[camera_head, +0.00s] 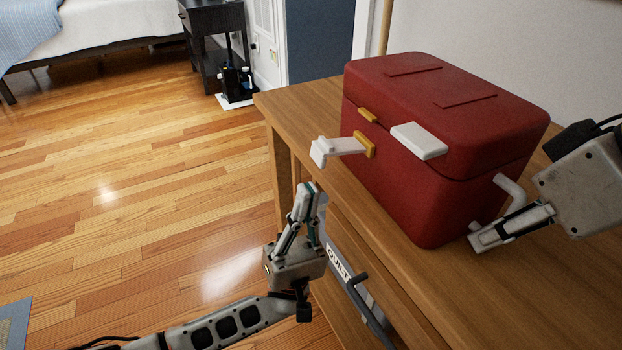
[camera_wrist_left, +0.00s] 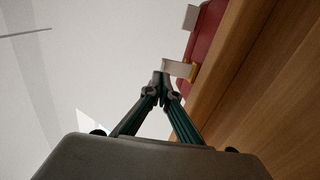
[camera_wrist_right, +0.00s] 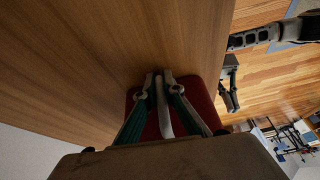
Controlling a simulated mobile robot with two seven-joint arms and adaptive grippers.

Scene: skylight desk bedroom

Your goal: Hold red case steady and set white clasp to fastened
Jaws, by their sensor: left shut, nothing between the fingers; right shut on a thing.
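The red case (camera_head: 440,130) stands lidded on the wooden desk. On its front, the white clasp (camera_head: 335,150) sticks straight out from a yellow mount (camera_head: 371,144), below a yellow catch (camera_head: 368,115) on the lid. The clasp also shows in the left wrist view (camera_wrist_left: 177,68). My left gripper (camera_head: 309,188) is shut and empty, just below the clasp's outer end in the head view; I cannot tell whether they touch. My right gripper (camera_head: 474,240) is shut on the white side handle (camera_head: 510,187) of the case; the handle also shows between the fingers in the right wrist view (camera_wrist_right: 165,112).
A white tab (camera_head: 419,140) juts from the lid's front edge, right of the catch. The wooden desk (camera_head: 375,215) has a labelled drawer front (camera_head: 338,262) with a dark handle below my left gripper. Open floor (camera_head: 130,210) lies to the left.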

